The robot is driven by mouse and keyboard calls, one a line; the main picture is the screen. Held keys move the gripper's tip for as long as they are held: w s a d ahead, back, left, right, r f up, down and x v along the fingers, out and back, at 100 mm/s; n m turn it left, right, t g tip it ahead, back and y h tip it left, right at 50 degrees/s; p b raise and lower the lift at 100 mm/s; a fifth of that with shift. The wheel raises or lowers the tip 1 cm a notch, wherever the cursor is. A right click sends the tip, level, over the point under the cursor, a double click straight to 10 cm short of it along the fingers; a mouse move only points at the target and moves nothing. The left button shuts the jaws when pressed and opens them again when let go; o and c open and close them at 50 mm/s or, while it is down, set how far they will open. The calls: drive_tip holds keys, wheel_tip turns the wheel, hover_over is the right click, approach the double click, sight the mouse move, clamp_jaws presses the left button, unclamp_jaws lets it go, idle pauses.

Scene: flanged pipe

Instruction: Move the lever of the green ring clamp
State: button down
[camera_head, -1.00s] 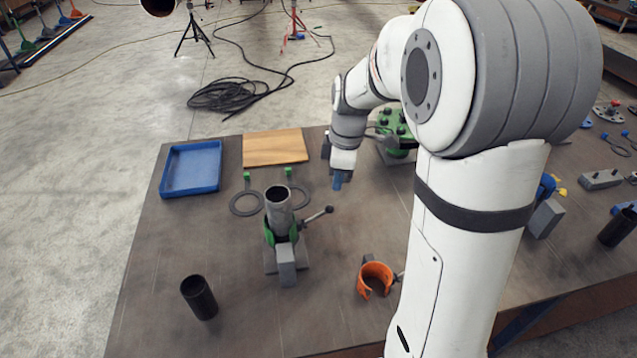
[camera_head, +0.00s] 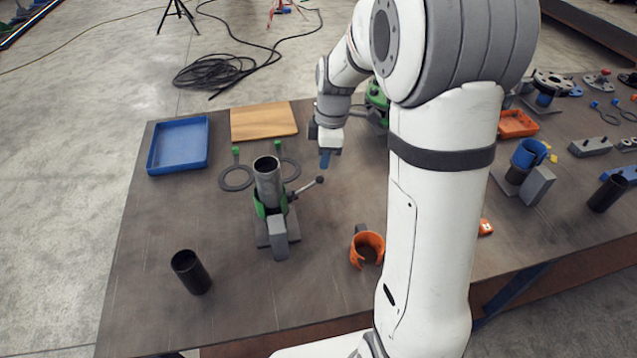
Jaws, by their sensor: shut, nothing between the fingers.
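The green ring clamp (camera_head: 262,207) sits on a grey base near the middle of the table. It is around the lower part of an upright grey pipe (camera_head: 268,178). Its lever (camera_head: 305,189) is a thin rod with a dark knob, sticking out to the right and slightly toward the back. My gripper (camera_head: 325,160) is shut and empty, with blue fingertips pointing down. In the picture it is behind and a little right of the lever's knob, apart from it. Its height above the table is hard to tell.
A blue tray (camera_head: 178,170) and a wooden board (camera_head: 263,133) lie at the back left. Two dark rings with green tabs lie behind the clamp. A black tube (camera_head: 191,272) stands front left, and an orange clamp (camera_head: 367,247) stands front right. My arm hides part of the table.

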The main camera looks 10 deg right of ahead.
sight(323, 177)
drive_tip(key=shift+a+f+b, duration=0.2)
drive_tip(key=shift+f+b, duration=0.6)
drive_tip(key=shift+f, duration=1.1)
wheel_tip(323, 177, down, 3)
drive_tip(key=b, duration=0.2)
drive_tip(key=shift+f+b, duration=0.1)
drive_tip(key=shift+b, duration=0.3)
drive_tip(key=d, duration=0.1)
drive_tip(key=d+r, duration=0.1)
drive_tip(key=d, duration=0.1)
drive_tip(key=shift+s+r, duration=0.15)
drive_tip(key=shift+s, duration=0.1)
